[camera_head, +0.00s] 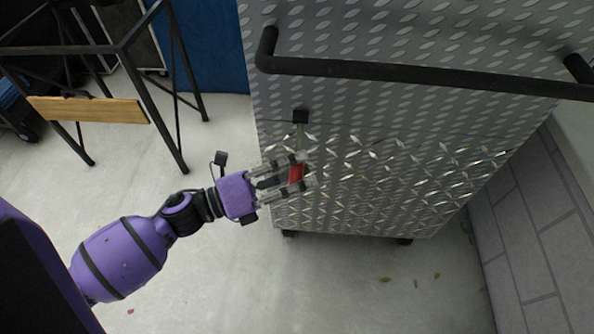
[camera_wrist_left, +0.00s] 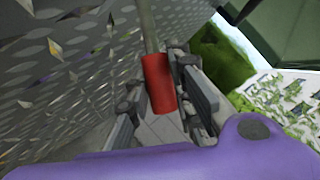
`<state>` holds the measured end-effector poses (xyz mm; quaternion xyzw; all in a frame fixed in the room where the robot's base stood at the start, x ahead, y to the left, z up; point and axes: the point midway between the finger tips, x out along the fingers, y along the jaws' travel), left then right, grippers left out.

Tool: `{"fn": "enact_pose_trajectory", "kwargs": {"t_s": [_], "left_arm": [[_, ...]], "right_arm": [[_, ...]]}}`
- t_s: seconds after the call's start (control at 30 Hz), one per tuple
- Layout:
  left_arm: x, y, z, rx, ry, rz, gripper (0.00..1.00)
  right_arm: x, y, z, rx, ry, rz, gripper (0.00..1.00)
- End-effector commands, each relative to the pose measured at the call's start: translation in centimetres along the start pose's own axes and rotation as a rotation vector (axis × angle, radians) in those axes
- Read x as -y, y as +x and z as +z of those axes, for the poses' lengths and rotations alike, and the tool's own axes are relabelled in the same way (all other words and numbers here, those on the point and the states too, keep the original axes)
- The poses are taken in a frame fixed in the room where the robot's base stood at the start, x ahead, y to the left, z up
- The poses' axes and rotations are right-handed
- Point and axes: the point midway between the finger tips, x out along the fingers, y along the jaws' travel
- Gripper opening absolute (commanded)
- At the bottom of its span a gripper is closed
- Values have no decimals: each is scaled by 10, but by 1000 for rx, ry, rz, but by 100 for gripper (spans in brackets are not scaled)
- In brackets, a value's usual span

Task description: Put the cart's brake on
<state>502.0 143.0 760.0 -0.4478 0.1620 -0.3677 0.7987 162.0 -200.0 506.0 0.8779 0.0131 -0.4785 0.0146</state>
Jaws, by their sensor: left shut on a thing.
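The cart (camera_head: 400,130) is a large grey box with diamond-plate metal sides, filling the upper right of the head view. A brake lever with a red grip (camera_head: 297,173) hangs down its front from a small black mount (camera_head: 300,116). The red grip also shows in the left wrist view (camera_wrist_left: 158,83), at the end of a grey rod. My left gripper (camera_head: 300,172) reaches the lever from the left and is shut on the red grip, one finger on each side. My right gripper is in neither view.
A black handlebar (camera_head: 400,72) runs across the cart's upper front. A black metal frame with a wooden board (camera_head: 88,110) stands at the upper left. A block wall (camera_head: 530,220) stands close on the right. The floor (camera_head: 230,280) before the cart is mostly clear.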

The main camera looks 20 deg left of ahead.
Motion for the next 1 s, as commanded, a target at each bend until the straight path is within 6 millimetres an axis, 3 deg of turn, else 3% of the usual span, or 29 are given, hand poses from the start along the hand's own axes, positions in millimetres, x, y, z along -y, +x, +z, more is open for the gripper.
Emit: {"fn": "enact_pose_trajectory", "kwargs": {"t_s": [0.1,0.13,0.3,0.67,0.77,1.0], "left_arm": [[-3,-1,-1,0,-1,8,0],[-3,-1,-1,0,-1,8,22],[-2,-1,0,0,-1,6,40],[-2,-6,0,1,-1,5,40],[-2,-18,-1,0,-1,6,40],[-2,-70,-1,1,-4,8,40]], "right_arm": [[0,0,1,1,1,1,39],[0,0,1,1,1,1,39],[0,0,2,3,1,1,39],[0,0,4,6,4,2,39],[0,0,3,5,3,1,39],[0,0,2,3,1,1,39]]}}
